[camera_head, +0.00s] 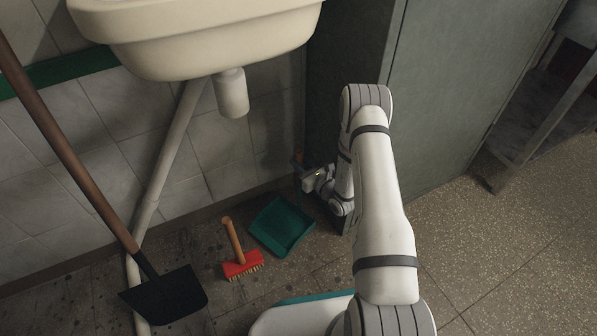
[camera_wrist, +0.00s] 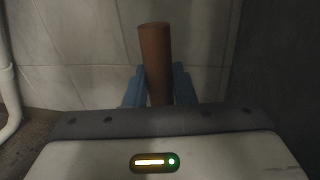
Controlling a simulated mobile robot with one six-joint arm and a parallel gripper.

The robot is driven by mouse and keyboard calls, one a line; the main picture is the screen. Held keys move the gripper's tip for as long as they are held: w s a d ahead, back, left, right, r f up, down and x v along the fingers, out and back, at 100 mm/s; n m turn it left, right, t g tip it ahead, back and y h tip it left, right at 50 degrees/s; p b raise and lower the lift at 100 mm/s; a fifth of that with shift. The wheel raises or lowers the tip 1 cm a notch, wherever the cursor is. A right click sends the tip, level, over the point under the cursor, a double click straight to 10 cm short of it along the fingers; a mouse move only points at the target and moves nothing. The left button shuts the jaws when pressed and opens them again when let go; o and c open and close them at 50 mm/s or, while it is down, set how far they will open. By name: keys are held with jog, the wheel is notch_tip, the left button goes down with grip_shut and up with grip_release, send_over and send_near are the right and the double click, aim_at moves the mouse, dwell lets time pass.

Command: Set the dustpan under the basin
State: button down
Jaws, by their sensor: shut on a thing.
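The dustpan is green (camera_head: 282,227), with its flat pan low by the floor below and to the right of the basin. I cannot tell whether it touches the floor. Its upright handle rises at its right rear to a brown grip, which shows in the wrist view (camera_wrist: 155,55). My gripper (camera_head: 300,178) is shut on this handle, with blue fingers on both sides of it in the wrist view (camera_wrist: 159,88). The cream basin (camera_head: 190,40) hangs on the tiled wall above, with a drain trap under it.
A black shovel (camera_head: 165,295) leans further left, by a white drain pipe (camera_head: 170,160). A grey cabinet (camera_head: 450,90) stands close on the right.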

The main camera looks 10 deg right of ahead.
jog(key=shift+f+b, duration=0.3)
jog(key=shift+f, duration=0.85)
jog(key=shift+f, duration=0.2)
jog(key=c, duration=1.2)
grip_release()
jog(key=shift+r, duration=0.15)
